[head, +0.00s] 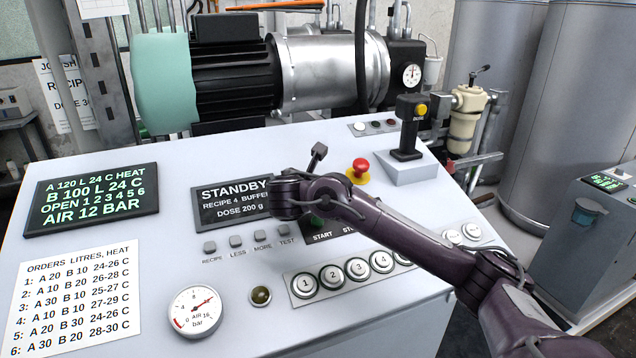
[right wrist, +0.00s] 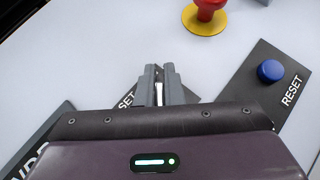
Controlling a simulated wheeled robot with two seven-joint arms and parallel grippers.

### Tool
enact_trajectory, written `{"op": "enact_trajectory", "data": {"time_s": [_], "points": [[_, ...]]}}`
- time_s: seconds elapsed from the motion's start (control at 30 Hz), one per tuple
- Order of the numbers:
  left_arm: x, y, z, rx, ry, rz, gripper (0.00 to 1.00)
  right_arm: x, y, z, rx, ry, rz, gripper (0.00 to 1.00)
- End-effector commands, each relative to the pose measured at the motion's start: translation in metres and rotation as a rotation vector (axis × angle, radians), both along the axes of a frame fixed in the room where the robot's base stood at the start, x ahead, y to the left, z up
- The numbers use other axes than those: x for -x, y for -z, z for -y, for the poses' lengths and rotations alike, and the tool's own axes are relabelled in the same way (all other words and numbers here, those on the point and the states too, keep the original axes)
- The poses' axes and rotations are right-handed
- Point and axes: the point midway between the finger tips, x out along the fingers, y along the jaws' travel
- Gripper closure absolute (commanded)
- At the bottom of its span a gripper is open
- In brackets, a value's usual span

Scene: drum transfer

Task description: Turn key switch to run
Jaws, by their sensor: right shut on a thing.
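My right gripper (right wrist: 160,82) is shut in the right wrist view, with its two grey fingers close together over the panel. A thin pale piece (right wrist: 159,94) shows between the fingers; it looks like the key of the key switch, most of which is hidden. A dark plate with part of a label, "SET", lies under the fingers. In the head view my right arm comes in from the right and covers the switch area, so the fingers are hidden there. The panel display (head: 232,200) reads STANDBY. My left gripper is out of view.
A red mushroom button (head: 360,168) on a yellow disc stands behind my arm. A blue RESET button (right wrist: 270,71) is right of my fingers. Numbered round buttons (head: 332,277) line the front. A joystick with a yellow button (head: 408,130) rises at the back right.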

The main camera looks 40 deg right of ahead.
Motion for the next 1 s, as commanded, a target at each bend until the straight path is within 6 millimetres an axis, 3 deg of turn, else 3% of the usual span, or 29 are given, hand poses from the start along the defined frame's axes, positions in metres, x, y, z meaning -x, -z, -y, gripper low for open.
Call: {"op": "enact_trajectory", "data": {"time_s": [0.27,0.3,0.47,0.77,1.0], "points": [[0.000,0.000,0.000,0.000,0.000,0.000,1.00,0.000,-0.001,0.001,-0.001,0.004,0.003,1.00],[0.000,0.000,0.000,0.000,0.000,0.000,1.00,0.000,-0.001,0.001,-0.001,0.004,0.003,0.90],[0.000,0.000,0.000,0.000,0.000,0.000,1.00,0.000,-0.001,0.001,-0.001,0.003,0.002,0.71],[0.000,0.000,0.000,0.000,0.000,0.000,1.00,0.001,-0.001,-0.002,-0.001,0.001,0.001,0.71],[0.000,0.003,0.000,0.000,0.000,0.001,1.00,0.020,-0.012,-0.028,-0.005,-0.004,0.002,0.71]]}}
